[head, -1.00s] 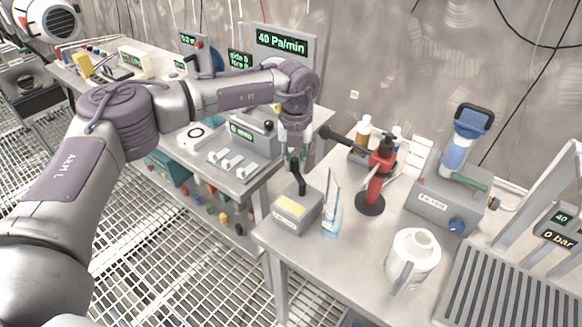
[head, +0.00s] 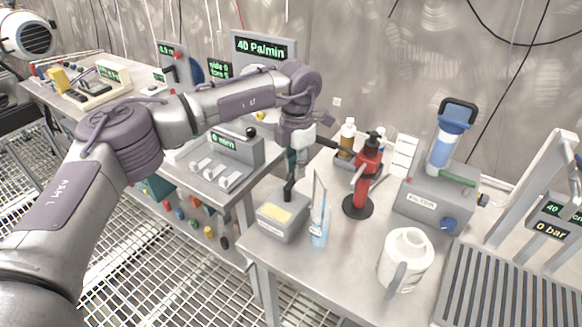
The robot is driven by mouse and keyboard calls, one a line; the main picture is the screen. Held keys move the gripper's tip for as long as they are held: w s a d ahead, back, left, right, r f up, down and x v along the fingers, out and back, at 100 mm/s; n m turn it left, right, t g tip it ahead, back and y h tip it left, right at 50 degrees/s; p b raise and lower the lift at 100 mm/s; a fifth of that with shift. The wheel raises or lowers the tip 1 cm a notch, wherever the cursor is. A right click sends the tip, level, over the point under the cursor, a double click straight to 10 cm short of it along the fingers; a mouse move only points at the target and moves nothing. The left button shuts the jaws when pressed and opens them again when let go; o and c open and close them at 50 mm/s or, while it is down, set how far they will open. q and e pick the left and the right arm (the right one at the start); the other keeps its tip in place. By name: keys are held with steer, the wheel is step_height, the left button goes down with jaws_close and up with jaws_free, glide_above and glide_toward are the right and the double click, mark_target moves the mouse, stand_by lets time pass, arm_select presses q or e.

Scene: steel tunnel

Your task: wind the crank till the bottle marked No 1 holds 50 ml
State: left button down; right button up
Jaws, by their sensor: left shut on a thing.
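A small grey box (head: 283,215) with a yellow label stands near the left edge of the right bench. A black crank handle (head: 289,190) rises from its top. My left gripper (head: 292,169) points down over the box and is shut on the handle's upper end; the fingertips are small and partly hidden. A slim clear vessel (head: 319,228) with light blue liquid stands just right of the box, apart from the gripper. Its marking and level are too small to read. My right gripper is out of view.
A red stand (head: 365,178) with a black arm reaching left is close to my wrist. Behind it is an amber bottle (head: 347,136). A white jug (head: 405,258), a grey filter unit (head: 436,203) and a slatted grey tray (head: 510,292) lie right. The bench front is partly clear.

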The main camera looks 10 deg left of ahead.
arm_select(q)
steer(key=d+m, duration=0.1)
steer(key=m, duration=0.2)
steer(key=s+d+m+b, duration=0.1)
steer(key=m, duration=0.2)
steer(key=s+d+m+b, duration=0.1)
steer(key=m, duration=0.2)
steer(key=shift+s+m, duration=0.1)
steer(key=shift+m, duration=0.3)
steer(key=shift+s+d+m+b, duration=0.1)
steer(key=shift+s+m+b, duration=0.3)
steer(key=shift+m, duration=1)
steer(key=shift+s+r, duration=0.1)
steer(key=shift+s, duration=0.05)
steer(key=c, duration=1)
jaws_free()
steer(key=shift+c, duration=0.2)
step_height(320, 180, up, 12)
